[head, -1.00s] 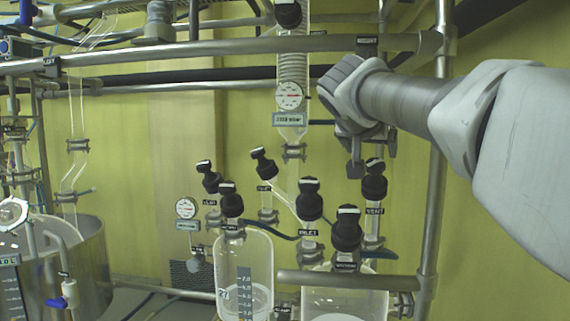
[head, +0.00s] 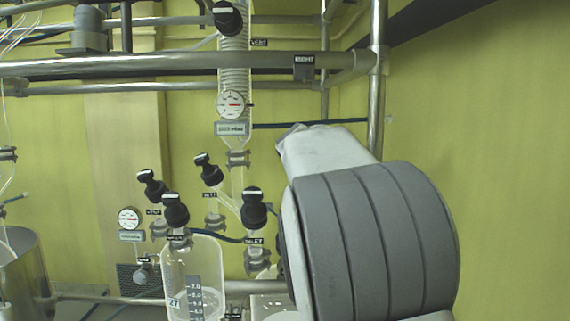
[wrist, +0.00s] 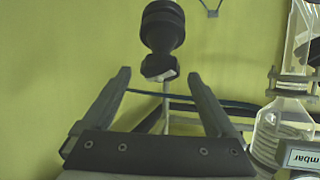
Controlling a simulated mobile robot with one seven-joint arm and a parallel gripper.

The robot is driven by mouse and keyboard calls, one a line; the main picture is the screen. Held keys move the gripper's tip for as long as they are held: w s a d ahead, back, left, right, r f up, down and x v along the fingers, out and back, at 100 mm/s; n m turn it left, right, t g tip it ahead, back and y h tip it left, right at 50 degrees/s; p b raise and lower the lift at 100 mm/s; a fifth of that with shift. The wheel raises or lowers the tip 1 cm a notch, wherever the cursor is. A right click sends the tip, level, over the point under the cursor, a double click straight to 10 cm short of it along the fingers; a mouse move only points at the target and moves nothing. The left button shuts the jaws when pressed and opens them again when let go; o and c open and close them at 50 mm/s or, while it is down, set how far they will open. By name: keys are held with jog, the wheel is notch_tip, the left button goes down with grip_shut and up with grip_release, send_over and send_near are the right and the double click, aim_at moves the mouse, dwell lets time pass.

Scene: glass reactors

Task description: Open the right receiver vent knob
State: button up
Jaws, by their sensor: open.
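The right receiver vent knob is hidden behind my arm in the head view. A black knob (wrist: 162,28) with a white mark on its grip, which appears to be that vent knob, is at the top centre of the wrist view. My gripper (wrist: 158,80) is open and empty, a finger on either side of the image line to the knob. The grip end shows between the fingertips; I cannot tell how far ahead it lies. No contact shows. In the head view my gripper is hidden by my arm.
The inlet knob (head: 254,207) stands just left of my arm, with other black knobs (head: 175,210) further left. A glass receiver (head: 195,265) is below them. A condenser with a round gauge (head: 230,104) is behind. A metal rail (head: 180,62) crosses above. The right wall area is clear.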

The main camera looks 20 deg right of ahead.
jog(key=shift+p+x, duration=0.4)
jog(key=shift+x, duration=1.1)
jog(key=c, duration=1.4)
